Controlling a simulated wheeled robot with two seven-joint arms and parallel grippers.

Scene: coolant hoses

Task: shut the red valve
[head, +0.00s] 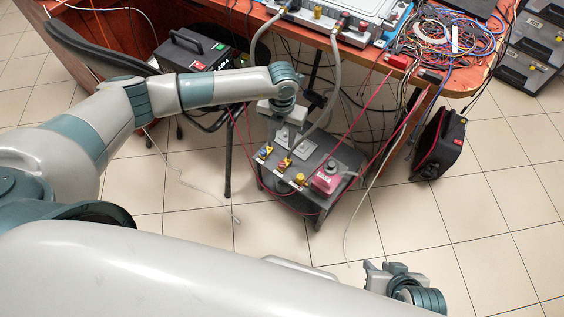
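A grey box-shaped unit (295,185) stands on the floor, with several small yellow, blue and dark fittings along its near top edge. A small red part (346,17) also shows on the grey device on the table; I cannot tell for certain which is the red valve. My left gripper (273,112) hangs over the back left of the floor unit, left of the red block and apart from it. My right gripper (385,272) is low at the right, far from both. Neither gripper's finger opening is clear.
Grey hoses (336,75) run from the table device (345,10) to the floor unit. Red cables (385,150) pass close to its right side. A black bag-like case (438,145) stands further right, below the table (455,72).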

